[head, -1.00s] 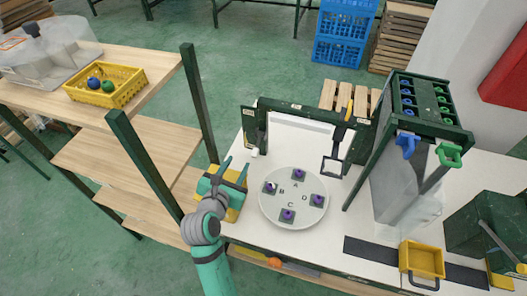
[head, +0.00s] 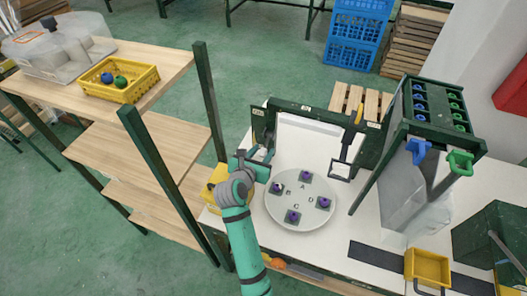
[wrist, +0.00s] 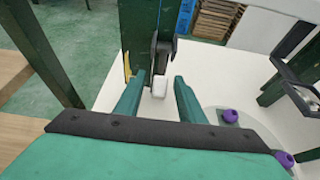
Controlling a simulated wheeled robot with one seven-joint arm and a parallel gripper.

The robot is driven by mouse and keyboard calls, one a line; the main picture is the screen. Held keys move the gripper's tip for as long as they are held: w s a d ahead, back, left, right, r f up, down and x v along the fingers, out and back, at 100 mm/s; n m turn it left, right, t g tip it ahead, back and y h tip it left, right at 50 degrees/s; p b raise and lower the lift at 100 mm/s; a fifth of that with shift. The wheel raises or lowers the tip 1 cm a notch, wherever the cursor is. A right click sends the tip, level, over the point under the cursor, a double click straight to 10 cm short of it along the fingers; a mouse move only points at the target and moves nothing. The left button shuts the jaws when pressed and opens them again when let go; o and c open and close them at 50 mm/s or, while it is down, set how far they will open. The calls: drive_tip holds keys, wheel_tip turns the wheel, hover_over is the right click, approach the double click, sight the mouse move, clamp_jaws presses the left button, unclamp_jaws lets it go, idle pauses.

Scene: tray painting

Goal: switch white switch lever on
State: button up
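The white switch lever (wrist: 158,82) hangs from a dark mount on the green post in the wrist view. Its white end shows between my two teal fingertips, which look apart from it on both sides. My gripper (wrist: 159,78) is open and empty. In the head view my gripper (head: 254,160) is at the foot of the frame's left post, left of the round turntable. There the lever is mostly hidden by my fingers. I cannot tell from these views how deep it sits between the fingers.
The white turntable (head: 299,222) with several purple-topped dark blocks is close on the right. A green frame (head: 313,108) stands behind it. A wooden shelf (head: 120,149) with a yellow basket (head: 122,91) is on the left. A yellow object (head: 216,176) lies behind my wrist.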

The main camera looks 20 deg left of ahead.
drive_tip(key=shift+w+f, duration=0.15)
drive_tip(key=shift+w, duration=0.2)
drive_tip(key=shift+c, duration=0.2)
clamp_jaws()
